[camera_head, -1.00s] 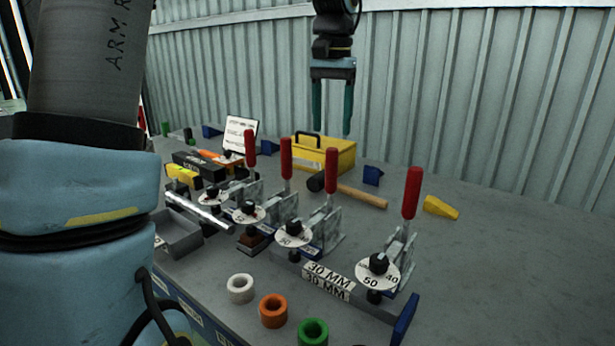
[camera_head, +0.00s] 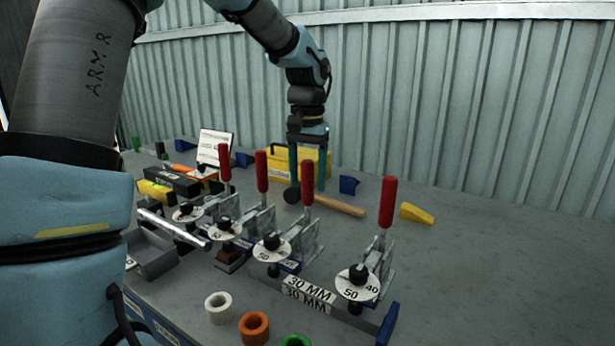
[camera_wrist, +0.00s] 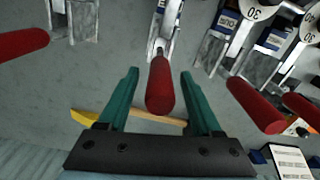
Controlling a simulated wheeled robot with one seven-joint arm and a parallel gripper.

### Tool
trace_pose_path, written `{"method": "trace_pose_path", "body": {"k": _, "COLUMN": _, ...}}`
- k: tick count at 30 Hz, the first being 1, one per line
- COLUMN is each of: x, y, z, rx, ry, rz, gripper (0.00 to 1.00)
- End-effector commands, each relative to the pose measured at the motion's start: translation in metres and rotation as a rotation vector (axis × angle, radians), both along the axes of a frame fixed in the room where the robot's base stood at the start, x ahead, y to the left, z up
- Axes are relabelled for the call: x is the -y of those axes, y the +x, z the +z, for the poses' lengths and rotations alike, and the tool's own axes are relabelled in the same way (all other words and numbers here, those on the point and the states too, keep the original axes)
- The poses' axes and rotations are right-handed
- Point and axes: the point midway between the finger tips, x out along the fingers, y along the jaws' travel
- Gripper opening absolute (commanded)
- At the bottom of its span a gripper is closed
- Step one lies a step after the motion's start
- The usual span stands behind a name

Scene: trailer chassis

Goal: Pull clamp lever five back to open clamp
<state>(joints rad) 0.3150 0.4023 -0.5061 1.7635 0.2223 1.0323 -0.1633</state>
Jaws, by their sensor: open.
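Several toggle clamps with upright red levers stand in a row on the bench; no number five is readable on them. My gripper (camera_head: 307,187) is open, pointing down, its green fingers behind the third red lever from the left (camera_head: 307,177) in the head view. In the wrist view, that red lever (camera_wrist: 160,88) appears between the open fingers of my gripper (camera_wrist: 158,74), with a gap on each side; contact is not visible. The rightmost lever (camera_head: 389,202) stands apart, and it shows at the left of the wrist view (camera_wrist: 22,43).
A hammer (camera_head: 335,204) and a yellow wedge (camera_head: 416,213) lie behind the clamps, near a yellow toolbox (camera_head: 280,165). Other red levers (camera_wrist: 255,106) stand close by. White (camera_head: 218,307) and orange (camera_head: 254,327) rings lie in front. The bench's right side is clear.

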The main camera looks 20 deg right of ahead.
Motion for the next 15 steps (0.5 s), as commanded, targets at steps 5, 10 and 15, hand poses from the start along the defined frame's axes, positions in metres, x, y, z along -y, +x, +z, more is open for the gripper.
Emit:
{"method": "trace_pose_path", "body": {"k": 5, "x": -0.0001, "y": 0.0000, "z": -0.0003, "rx": 0.000, "ry": 0.000, "rz": 0.000, "gripper": 0.66}}
{"method": "trace_pose_path", "body": {"k": 10, "x": -0.0001, "y": 0.0000, "z": -0.0001, "rx": 0.000, "ry": 0.000, "rz": 0.000, "gripper": 0.51}}
{"method": "trace_pose_path", "body": {"k": 15, "x": -0.0002, "y": -0.0001, "z": 0.0000, "rx": 0.000, "ry": 0.000, "rz": 0.000, "gripper": 0.32}}
